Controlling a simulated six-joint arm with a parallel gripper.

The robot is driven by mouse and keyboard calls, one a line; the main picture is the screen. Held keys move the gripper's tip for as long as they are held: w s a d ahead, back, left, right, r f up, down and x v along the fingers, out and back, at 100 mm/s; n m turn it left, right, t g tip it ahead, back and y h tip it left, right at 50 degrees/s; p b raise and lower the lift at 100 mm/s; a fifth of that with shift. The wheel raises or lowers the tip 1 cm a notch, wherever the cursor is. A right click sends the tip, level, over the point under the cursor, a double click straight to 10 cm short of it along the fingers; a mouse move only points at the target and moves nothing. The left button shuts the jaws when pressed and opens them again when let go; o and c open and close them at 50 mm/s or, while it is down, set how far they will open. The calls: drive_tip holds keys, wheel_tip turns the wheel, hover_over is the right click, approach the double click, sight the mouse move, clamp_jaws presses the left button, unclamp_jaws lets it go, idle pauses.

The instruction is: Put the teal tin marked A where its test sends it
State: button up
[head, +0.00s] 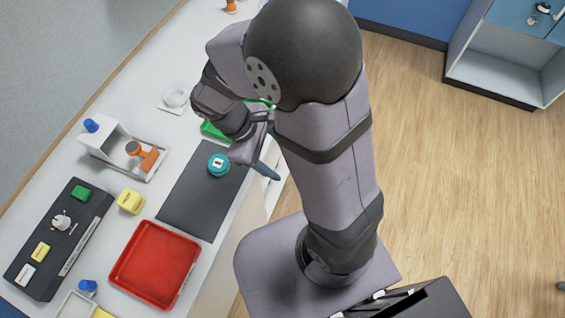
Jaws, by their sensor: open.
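A teal tin (218,165) with a small white label on top stands on the dark grey mat (198,207). The mark on the label is too small to read. My gripper (262,166) is open and to the right of the tin, near the mat's right edge, apart from it in the picture. My wrist hides part of the gripper and the bench behind the tin. A red tray (157,264) lies in front of the mat, with an empty floor. A green thing (212,130), perhaps a tray, is mostly hidden behind my wrist.
A black panel (60,240) with a knob and coloured buttons lies at the left. A yellow block (131,201) sits between it and the mat. A white stand (112,141) with an orange part (149,159) is behind. A white dish (175,98) lies further back.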

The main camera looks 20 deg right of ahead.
drive_tip(key=s+m+y, duration=0.1)
drive_tip(key=m, duration=0.2)
drive_tip(key=s+r+m+t+y, duration=0.1)
drive_tip(key=m+y, duration=0.1)
drive_tip(key=m, duration=0.1)
drive_tip(key=s+m+y, duration=0.1)
drive_tip(key=m+y, duration=0.1)
drive_tip(key=m, duration=0.1)
drive_tip(key=shift+s+r+m+t, duration=0.3)
